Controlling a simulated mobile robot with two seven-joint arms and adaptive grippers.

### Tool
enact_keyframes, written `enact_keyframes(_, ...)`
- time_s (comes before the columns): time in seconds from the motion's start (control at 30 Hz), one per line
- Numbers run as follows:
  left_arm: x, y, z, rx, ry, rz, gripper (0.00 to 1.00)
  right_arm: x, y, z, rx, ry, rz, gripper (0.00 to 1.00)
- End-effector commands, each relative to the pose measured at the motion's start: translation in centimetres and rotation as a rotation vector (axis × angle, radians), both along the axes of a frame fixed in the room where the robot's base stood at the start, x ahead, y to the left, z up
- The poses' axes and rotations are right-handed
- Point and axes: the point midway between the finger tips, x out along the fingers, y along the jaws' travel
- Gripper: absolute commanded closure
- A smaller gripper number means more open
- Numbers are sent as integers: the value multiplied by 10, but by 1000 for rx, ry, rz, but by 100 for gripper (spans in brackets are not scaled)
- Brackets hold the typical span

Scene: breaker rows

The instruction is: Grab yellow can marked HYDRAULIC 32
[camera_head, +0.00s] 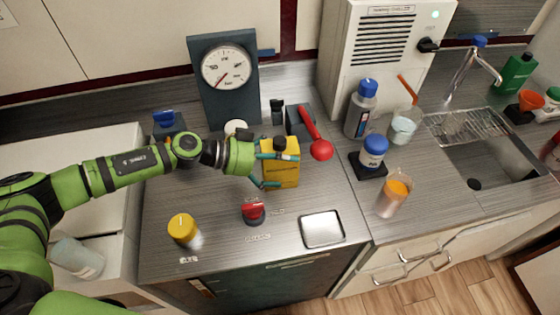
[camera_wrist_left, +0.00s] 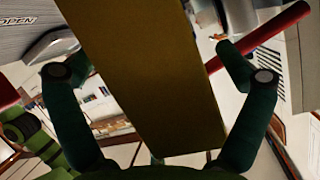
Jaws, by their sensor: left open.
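The yellow can (camera_head: 281,166) with a dark cap stands on the grey counter below the gauge; its marking is too small to read. My left gripper (camera_head: 275,170) is at the can, with one finger across its upper part and the other by its lower left side. In the left wrist view the can (camera_wrist_left: 150,75) fills the middle between the two open fingers (camera_wrist_left: 158,72), with gaps visible on both sides. The can is upright. My right gripper is not in view.
A red-handled lever (camera_head: 315,140) stands just right of the can. A pressure gauge (camera_head: 226,70) stands behind it. A red knob (camera_head: 253,212), a yellow-lidded jar (camera_head: 184,229) and a metal tray (camera_head: 322,229) are in front. Blue-capped bottles (camera_head: 373,152) stand further right.

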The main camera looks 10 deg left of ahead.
Motion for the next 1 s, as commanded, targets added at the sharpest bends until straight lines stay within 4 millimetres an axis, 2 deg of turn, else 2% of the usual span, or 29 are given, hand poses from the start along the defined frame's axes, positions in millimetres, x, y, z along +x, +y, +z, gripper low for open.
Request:
enact_keyframes(0.13, 0, 0, 0, 0, 0, 0, 0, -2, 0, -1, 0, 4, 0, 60)
enact_keyframes(0.33, 0, 0, 0, 0, 0, 0, 80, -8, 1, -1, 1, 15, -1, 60)
enact_keyframes(0.37, 0, 0, 0, 0, 0, 0, 83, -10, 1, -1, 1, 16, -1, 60)
enact_keyframes(0.63, 1, 0, 4, -3, -4, 0, 83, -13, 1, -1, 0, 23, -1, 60)
enact_keyframes(0.73, 1, 0, 11, -2, -6, 0, 83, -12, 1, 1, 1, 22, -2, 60)
enact_keyframes(1.0, 2, 0, 61, -2, -11, 0, 83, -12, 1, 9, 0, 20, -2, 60)
